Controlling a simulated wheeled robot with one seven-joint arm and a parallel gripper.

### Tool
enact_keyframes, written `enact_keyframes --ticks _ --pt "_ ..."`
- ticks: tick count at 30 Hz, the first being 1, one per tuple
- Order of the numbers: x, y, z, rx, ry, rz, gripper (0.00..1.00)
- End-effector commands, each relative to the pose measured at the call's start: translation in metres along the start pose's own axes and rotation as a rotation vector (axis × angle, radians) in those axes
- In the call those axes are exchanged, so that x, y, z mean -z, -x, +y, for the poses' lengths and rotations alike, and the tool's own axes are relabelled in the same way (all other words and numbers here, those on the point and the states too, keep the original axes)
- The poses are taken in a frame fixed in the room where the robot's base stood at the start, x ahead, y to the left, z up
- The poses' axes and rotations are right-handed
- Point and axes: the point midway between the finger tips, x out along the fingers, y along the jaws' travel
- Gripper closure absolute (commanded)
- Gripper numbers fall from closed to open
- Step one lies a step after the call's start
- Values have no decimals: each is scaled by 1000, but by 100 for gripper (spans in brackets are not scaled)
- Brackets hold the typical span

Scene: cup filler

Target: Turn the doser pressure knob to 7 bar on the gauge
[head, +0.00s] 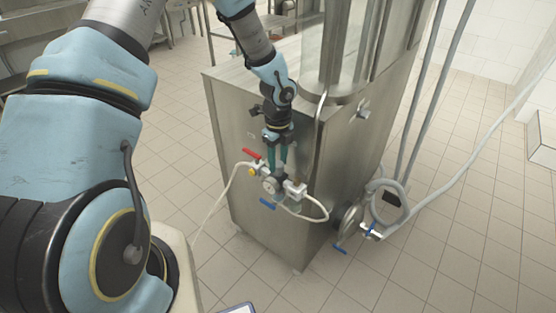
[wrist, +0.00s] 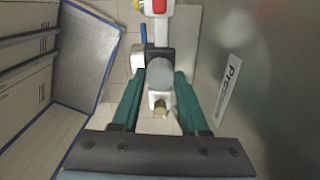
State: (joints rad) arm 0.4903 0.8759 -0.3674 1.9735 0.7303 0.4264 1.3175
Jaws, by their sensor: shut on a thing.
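The doser's pressure knob (wrist: 160,74) is a grey round cap on a dark body, seen from above in the wrist view. My gripper (wrist: 160,78) has its two teal fingers on either side of this knob and is shut on it. In the head view my gripper (head: 277,166) points down onto the valve assembly at the front of the steel cabinet, and its fingers hide the knob. The round pressure gauge (head: 270,185) sits just below the fingertips. Its needle and figures are too small to read.
The steel cabinet (head: 255,100) stands close behind my gripper, with a printed label (wrist: 229,88). A red valve handle (head: 252,154) and a blue lever (head: 267,204) flank the gauge. A white hose (head: 230,185) leads away left. The tiled floor (head: 420,270) is clear at lower right.

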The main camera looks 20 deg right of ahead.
Motion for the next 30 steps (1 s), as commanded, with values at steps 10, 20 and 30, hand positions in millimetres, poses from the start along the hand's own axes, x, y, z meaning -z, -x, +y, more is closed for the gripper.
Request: enact_keyframes --ticks 10,20,30 --pt "0 0 0 1 0 0 26" --pt "-1 10 -1 3 2 -1 26" --pt "-1 74 -1 4 4 -2 26"
